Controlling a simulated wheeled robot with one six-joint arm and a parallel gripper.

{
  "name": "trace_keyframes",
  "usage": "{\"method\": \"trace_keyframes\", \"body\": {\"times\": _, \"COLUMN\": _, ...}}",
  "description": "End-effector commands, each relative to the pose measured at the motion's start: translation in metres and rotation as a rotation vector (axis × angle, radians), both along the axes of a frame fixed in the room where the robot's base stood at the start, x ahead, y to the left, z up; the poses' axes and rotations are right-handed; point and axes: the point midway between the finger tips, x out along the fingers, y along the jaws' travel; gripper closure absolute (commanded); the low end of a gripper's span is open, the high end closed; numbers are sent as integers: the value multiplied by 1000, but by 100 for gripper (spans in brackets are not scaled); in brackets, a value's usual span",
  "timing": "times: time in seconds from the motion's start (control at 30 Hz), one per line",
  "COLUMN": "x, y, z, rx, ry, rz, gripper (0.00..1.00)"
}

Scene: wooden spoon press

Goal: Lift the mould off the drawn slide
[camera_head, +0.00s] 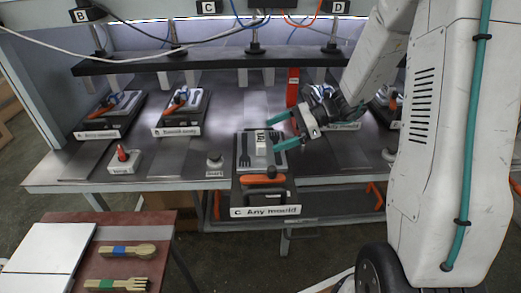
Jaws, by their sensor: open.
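The drawn slide (266,211), labelled "C Any mould", sticks out past the front edge of the bench, with an orange handle (263,179) on it. The mould (257,161), a grey plate with a dark fork shape at its left and a small white block on top, lies on the slide. My gripper (277,132) has teal fingers and is open. It reaches in from the right, with its fingers at the mould's right side near the white block. I cannot tell whether they touch it. Nothing shows held.
Two more slides with moulds (109,108) (184,108) sit at the left of the bench. A red upright block (293,87) stands behind my gripper. A red button (122,154) and a start button (215,160) are near the front edge. A side table holds wooden cutlery (127,250).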

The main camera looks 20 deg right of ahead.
Motion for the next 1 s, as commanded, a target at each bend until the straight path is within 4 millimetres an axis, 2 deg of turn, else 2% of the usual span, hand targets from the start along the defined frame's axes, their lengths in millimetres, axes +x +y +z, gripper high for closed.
{"method": "trace_keyframes", "body": {"times": 0.07, "x": 6, "y": -6, "z": -7, "rx": 24, "ry": 20, "rz": -36, "gripper": 2}}
{"method": "trace_keyframes", "body": {"times": 0.17, "x": 10, "y": -3, "z": -12, "rx": 36, "ry": 31, "rz": -54, "gripper": 2}}
{"method": "trace_keyframes", "body": {"times": 0.47, "x": 17, "y": 29, "z": -22, "rx": 36, "ry": 30, "rz": -52, "gripper": 2}}
{"method": "trace_keyframes", "body": {"times": 0.6, "x": 18, "y": 52, "z": -25, "rx": 36, "ry": 30, "rz": -51, "gripper": 2}}
{"method": "trace_keyframes", "body": {"times": 0.7, "x": 22, "y": 62, "z": -31, "rx": 36, "ry": 31, "rz": -53, "gripper": 2}}
{"method": "trace_keyframes", "body": {"times": 1.0, "x": 24, "y": 66, "z": -33, "rx": 36, "ry": 30, "rz": -54, "gripper": 2}}
